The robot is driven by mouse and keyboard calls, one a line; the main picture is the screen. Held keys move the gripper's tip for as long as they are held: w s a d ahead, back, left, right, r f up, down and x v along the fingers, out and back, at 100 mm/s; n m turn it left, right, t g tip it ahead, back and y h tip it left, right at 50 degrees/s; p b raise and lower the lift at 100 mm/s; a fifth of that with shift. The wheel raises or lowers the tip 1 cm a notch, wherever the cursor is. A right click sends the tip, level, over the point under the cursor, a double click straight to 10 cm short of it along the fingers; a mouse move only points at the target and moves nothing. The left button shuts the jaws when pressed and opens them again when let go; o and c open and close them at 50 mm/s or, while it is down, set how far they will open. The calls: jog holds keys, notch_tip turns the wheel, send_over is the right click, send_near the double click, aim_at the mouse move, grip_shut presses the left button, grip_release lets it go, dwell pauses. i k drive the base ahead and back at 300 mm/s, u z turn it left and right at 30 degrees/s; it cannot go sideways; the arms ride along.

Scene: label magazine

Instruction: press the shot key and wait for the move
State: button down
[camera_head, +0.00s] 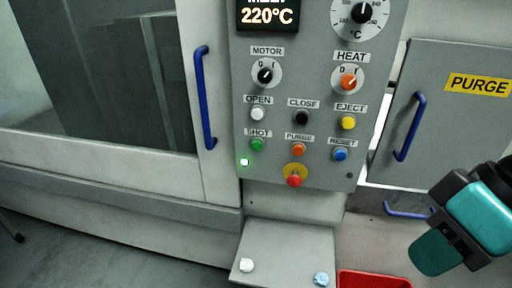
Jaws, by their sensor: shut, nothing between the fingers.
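The shot key is a round green button (257,145) under the SHOT label on the grey control panel (240,95). Nothing touches it or covers it. A small lamp (244,161) just below and left of the key glows bright green-white. The large machine window (110,80) on the left looks dark, and I cannot make out the parts behind it. Teal and black parts of my arm show at the lower right, well away from the key.
Other buttons surround the key, including the orange purge button (298,149) and a red emergency-stop button (294,181). A blue handle (205,98) stands out left of the panel. A shelf (285,245) below holds two small lumps. A red tray (373,279) sits beside it.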

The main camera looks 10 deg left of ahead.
aim_at(257, 145)
jog(key=z, duration=0.05)
jog(key=k, duration=0.65)
jog(key=u, duration=1.15)
jog(key=i, duration=0.5)
jog(key=z, duration=0.05)
